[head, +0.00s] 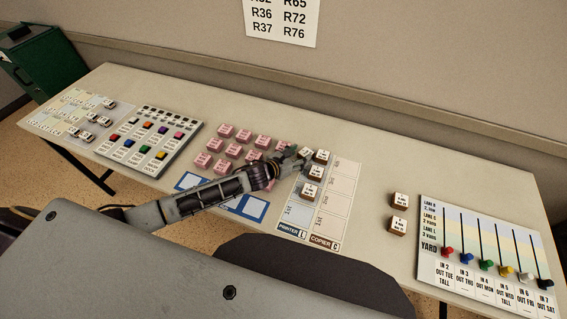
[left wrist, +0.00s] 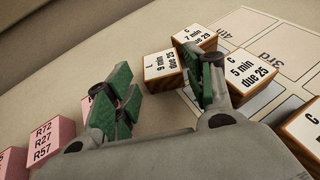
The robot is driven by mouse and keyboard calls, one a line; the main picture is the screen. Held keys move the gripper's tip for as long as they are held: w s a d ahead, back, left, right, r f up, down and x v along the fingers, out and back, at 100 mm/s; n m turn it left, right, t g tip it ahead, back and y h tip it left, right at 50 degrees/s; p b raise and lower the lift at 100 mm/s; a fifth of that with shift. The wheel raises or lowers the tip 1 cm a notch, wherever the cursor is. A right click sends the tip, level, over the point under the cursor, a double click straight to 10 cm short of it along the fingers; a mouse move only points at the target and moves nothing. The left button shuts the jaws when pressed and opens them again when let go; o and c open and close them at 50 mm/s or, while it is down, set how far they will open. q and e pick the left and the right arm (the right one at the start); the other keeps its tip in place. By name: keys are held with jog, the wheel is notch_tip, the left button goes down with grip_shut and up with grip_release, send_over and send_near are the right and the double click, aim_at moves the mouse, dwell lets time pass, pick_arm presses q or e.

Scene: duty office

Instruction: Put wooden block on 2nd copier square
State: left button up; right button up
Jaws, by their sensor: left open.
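The sheet with printer and copier columns (head: 343,186) lies mid-table. Three wooden blocks stand on its left, printer side: one far (head: 321,157), one in the middle (head: 315,172), one near (head: 309,190). The copier squares on the right look bare. Another wooden block (head: 305,153), marked L 9 min due 25 in the left wrist view (left wrist: 170,68), stands just left of the far one. My left gripper (head: 287,160) is open beside it. In the wrist view its right finger is between that block and the C 5 min block (left wrist: 250,72). My right gripper is not in view.
Pink blocks (head: 233,151) stand in rows just left of my gripper. Two more wooden blocks (head: 399,200) stand right of the sheet, before the yard board with coloured knobs (head: 480,235). A board of coloured pieces (head: 150,140) lies left. The table between sheet and right blocks is clear.

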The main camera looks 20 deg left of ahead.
pick_arm(q)
jog(key=v, duration=0.6)
jog(key=shift+s+a, duration=0.2)
jog(key=shift+s, duration=0.2)
jog(key=shift+v, duration=0.95)
jog(key=shift+w+r, duration=0.1)
jog(key=shift+r, duration=0.05)
jog(key=shift+c, duration=0.3)
